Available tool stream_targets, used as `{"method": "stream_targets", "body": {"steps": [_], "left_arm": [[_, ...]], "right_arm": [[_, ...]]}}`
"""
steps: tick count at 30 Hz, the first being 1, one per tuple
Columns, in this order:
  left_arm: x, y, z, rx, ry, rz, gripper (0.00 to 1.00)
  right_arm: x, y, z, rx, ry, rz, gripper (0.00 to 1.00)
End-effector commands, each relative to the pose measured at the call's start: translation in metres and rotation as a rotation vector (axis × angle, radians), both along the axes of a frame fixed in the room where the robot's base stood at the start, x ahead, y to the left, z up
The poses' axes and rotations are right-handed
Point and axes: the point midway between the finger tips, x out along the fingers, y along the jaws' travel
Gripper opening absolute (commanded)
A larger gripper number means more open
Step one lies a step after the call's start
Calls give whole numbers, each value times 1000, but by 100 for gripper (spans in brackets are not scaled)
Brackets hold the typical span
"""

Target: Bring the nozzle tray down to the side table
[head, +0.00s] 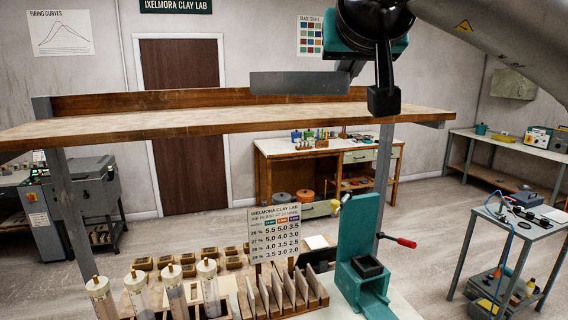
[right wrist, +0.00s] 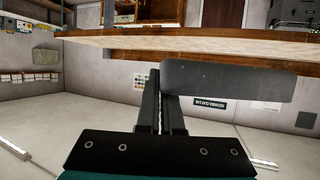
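A long dark grey piece, seemingly the nozzle tray (head: 300,83), is seen edge-on at the high wooden shelf (head: 230,118). It also shows in the right wrist view (right wrist: 230,80). My right gripper (head: 350,68) is at its right end in the head view. In the right wrist view its two dark fingers (right wrist: 160,100) are close together with the tray's end between them. I cannot tell whether the tray touches the shelf. Its contents are hidden. A small grey side table (head: 537,232) stands at the right. My left gripper is out of view.
Below the shelf, a front bench holds a green press (head: 358,245) with a red-knobbed lever, a price-like sign board (head: 275,230), a wooden rack and several clear tubes (head: 170,295). The side table carries dark items and a blue cable. Open floor (head: 430,215) lies between.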

Motion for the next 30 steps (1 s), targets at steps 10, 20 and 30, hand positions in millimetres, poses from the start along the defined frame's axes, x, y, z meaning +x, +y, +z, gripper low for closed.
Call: {"method": "stream_targets", "body": {"steps": [10,20,30], "left_arm": [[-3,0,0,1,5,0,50],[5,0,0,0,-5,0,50],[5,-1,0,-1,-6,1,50]], "right_arm": [[-43,-22,-118,-9,-1,-292,0],[-66,-34,-180,-10,-4,-450,0],[-97,-51,-265,-11,-1,-662,0]]}}
